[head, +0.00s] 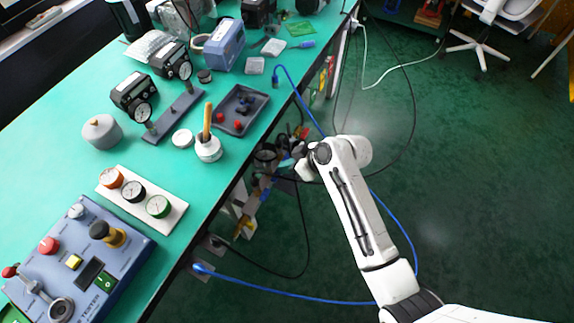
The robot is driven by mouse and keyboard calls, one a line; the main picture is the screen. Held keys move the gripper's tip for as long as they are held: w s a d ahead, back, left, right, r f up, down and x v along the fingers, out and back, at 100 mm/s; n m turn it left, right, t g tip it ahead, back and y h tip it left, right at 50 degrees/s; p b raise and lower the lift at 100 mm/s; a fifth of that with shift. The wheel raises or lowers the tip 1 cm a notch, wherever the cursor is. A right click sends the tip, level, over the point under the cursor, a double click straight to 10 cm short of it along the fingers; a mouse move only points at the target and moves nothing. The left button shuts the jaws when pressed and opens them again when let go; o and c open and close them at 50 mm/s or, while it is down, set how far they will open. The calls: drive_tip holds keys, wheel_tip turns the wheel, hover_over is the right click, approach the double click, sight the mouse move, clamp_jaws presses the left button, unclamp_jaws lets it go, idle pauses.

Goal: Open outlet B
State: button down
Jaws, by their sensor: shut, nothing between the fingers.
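A blue-grey tester box (78,262) lies at the near left of the green bench. It carries a black-and-yellow knob (108,234), a red button (48,245), a grey knob (77,211), a yellow button (74,262), a green switch (104,282) and a metal lever with a red tip (33,287). Its labels are too small to read, so I cannot tell which part is outlet B. My gripper (290,166) is small and partly hidden by my arm, beyond the bench's right edge. It is shut and empty, well apart from the tester.
A white plate (178,208) with three gauges lies behind the tester. A blue cable (282,297) crosses the floor.

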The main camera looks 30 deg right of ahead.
drive_tip(key=shift+w+d+f+m+g+y, duration=0.2)
drive_tip(key=shift+d+m+g+y, duration=0.1)
drive_tip(key=shift+m+g+y, duration=0.3)
idle(0.6)
drive_tip(key=shift+w+d+f+m+g+y+b, duration=0.15)
drive_tip(key=shift+f+m+g+y+b, duration=0.1)
drive_tip(key=shift+y, duration=0.25)
drive_tip(key=shift+w+d+f+m+g+y+b, duration=0.15)
drive_tip(key=shift+f+y+b, duration=0.1)
drive_tip(key=shift+y, duration=0.25)
drive_tip(key=shift+f, duration=0.1)
idle(0.4)
